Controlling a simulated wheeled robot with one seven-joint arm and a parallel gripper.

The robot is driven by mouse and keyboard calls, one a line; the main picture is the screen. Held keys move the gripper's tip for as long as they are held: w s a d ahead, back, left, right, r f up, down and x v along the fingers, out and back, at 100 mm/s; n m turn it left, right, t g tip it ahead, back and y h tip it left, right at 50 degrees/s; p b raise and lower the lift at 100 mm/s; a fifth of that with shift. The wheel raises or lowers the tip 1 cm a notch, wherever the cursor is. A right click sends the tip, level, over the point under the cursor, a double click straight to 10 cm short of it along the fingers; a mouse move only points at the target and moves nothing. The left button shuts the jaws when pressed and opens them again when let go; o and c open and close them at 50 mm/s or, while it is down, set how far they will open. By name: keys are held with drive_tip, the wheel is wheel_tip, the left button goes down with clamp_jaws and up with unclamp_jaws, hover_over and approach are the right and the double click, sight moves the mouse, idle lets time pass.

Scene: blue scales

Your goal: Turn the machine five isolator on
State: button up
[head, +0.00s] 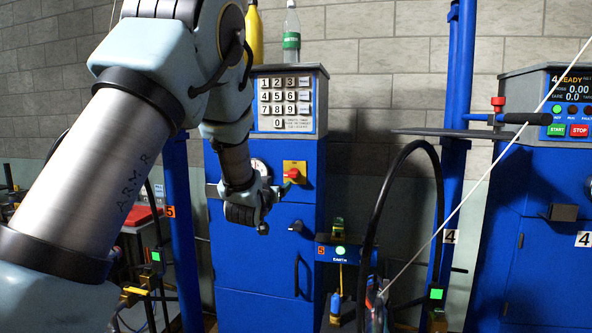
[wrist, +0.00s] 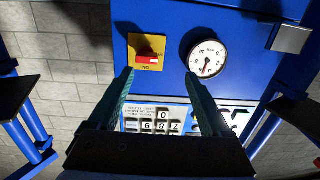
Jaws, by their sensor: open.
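Machine five (head: 265,240) is the blue cabinet in the middle of the head view. Its isolator (head: 294,173), a red rotary handle on a yellow plate, is on the upper right of its front. In the wrist view the isolator (wrist: 148,57) is above the left fingertip, with an upside-down label beside the handle. The handle's exact angle is hard to tell. My gripper (wrist: 158,85) is open and empty, its two fingers apart. In the head view my gripper (head: 276,191) is in front of the cabinet, just below and left of the isolator. I see no contact with the handle.
A round gauge (wrist: 207,58) is beside the isolator. A keypad (head: 285,103) is above it, with a yellow bottle (head: 254,35) and a clear bottle (head: 291,35) on top. A black hose (head: 398,155) and blue post (head: 458,110) stand to the right, before machine four (head: 540,190).

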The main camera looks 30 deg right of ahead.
sight(290, 174)
drive_tip(key=shift+m+h, duration=0.3)
drive_tip(key=shift+h, duration=0.3)
drive_tip(key=p+x, duration=0.1)
drive_tip(key=x, duration=0.2)
drive_tip(key=s+d+p+x, duration=0.1)
drive_tip(key=p+x, duration=0.1)
drive_tip(key=x, duration=0.2)
drive_tip(key=r+p+x, duration=0.1)
drive_tip(key=x, duration=0.2)
drive_tip(key=shift+d, duration=0.3)
drive_tip(key=shift+w+d+f+p, duration=0.1)
drive_tip(key=shift+w+d+p, duration=0.35)
drive_tip(key=shift+w+d, duration=0.05)
clamp_jaws()
